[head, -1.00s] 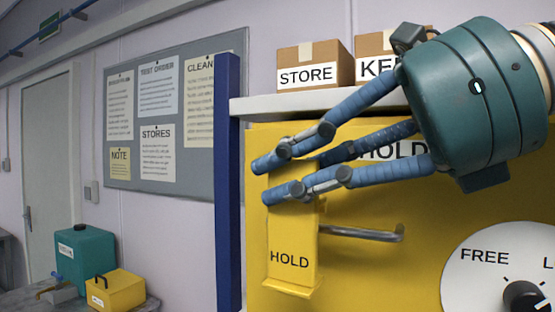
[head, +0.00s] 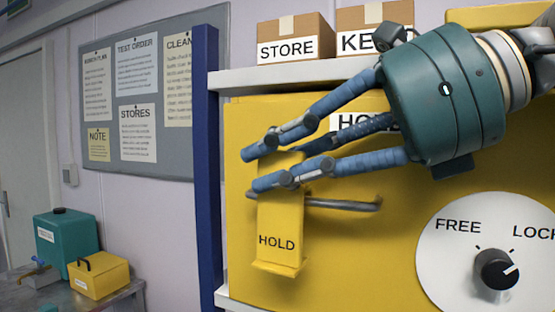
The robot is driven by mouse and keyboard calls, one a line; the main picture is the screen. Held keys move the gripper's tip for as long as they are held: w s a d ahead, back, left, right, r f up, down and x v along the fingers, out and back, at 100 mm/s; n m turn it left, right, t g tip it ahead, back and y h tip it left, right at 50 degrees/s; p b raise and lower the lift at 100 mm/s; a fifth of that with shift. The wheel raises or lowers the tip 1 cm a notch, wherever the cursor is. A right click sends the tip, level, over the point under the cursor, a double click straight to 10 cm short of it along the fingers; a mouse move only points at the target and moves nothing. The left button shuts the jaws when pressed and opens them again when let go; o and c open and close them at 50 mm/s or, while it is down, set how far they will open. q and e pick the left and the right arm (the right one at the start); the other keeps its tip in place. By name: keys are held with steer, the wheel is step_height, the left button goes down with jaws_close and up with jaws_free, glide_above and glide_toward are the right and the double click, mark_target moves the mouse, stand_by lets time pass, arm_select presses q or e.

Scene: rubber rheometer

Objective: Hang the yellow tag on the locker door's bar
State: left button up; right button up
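The yellow tag (head: 277,222), marked HOLD, hangs upright in front of the yellow locker door (head: 350,265). My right gripper (head: 272,168) is shut on the tag's upper part, with two blue fingers across its front and the third partly hidden behind its top. The locker door's bar (head: 345,204) runs sideways behind or through the tag, with its upturned end to the right. A small piece of the bar shows left of the tag. The fingers hide whether the tag's opening is around the bar. My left gripper is not in view.
A FREE/LOCK dial with a black knob (head: 497,270) is on the door at lower right. STORE (head: 297,38) and KEEP-like (head: 372,30) boxes stand on the shelf above. A blue post (head: 206,170) borders the door at left. A teal container (head: 66,240) and a yellow box (head: 98,275) stand at lower left.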

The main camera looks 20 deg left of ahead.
steer(key=o, duration=0.3)
